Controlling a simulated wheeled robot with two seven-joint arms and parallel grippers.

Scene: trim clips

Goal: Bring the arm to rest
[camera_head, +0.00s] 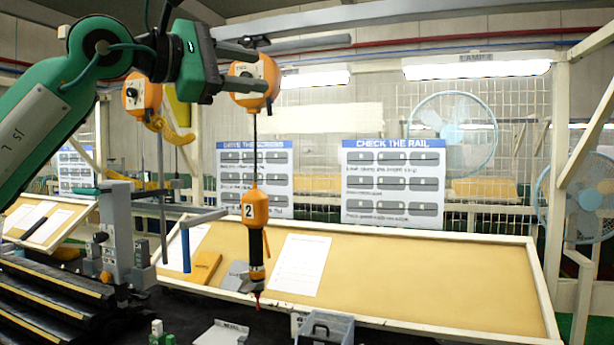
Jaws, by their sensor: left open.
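My left arm comes in from the left, green and raised high. Its dark gripper (238,70) is at the upper left, pointing right, with its two fingers apart. I see nothing held between them. An orange balancer (262,82) shows just behind the fingertips; I cannot tell the gap in depth. An orange and black screwdriver marked 2 (255,225) hangs upright from its cord, well below the gripper. My right gripper is not in view.
A tan sloped board (430,285) with a pale rim holds paper sheets. A grey clamp fixture with a crank handle (125,240) stands at left beside black ribbed rails (50,290). A grey bin (325,328) is at bottom centre. Another orange balancer (142,95) hangs at left.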

